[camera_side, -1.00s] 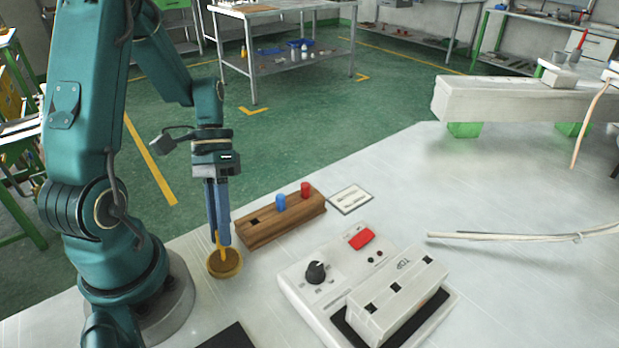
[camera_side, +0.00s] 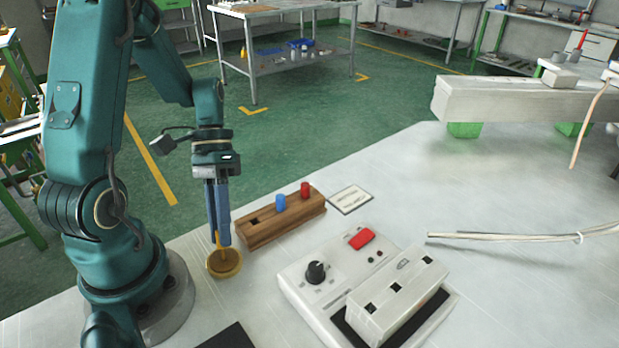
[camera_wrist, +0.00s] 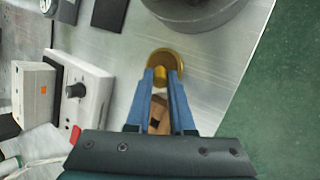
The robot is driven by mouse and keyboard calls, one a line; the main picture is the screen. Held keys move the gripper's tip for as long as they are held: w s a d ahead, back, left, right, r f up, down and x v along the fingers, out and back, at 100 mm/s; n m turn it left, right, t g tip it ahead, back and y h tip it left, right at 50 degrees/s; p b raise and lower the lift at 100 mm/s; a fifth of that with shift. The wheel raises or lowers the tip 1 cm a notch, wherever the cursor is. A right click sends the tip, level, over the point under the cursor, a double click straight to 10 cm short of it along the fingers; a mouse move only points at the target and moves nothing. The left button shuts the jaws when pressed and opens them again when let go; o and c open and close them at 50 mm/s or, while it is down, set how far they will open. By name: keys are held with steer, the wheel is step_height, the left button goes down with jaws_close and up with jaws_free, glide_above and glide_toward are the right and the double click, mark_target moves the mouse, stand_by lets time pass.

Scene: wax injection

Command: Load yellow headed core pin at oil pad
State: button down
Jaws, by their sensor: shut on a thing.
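My gripper (camera_side: 220,242) has blue fingers and points straight down over a round brass-coloured oil pad dish (camera_side: 233,267) beside my base. The fingers are shut on the yellow headed core pin (camera_side: 217,239), a thin yellow piece showing between them. The pin's lower end is at or inside the dish; I cannot tell whether it touches the bottom. In the wrist view, the yellow head (camera_wrist: 160,76) shows between the fingertips, in front of the dish (camera_wrist: 178,58).
A wooden block (camera_side: 282,222) holds a blue pin (camera_side: 281,203) and a red pin (camera_side: 305,189), with one empty square hole at its left end. A white machine (camera_side: 318,291) with a dark knob and red button stands to the right. A white card (camera_side: 350,200) lies behind it.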

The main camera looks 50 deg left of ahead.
steer(key=shift+r, duration=3.5)
steer(key=shift+w+d+f, duration=0.15)
steer(key=w+d+r, duration=0.1)
steer(key=w+r, duration=0.6)
steer(key=w, duration=0.3)
steer(key=shift+d+r+m, duration=0.3)
steer(key=shift+m, duration=0.1)
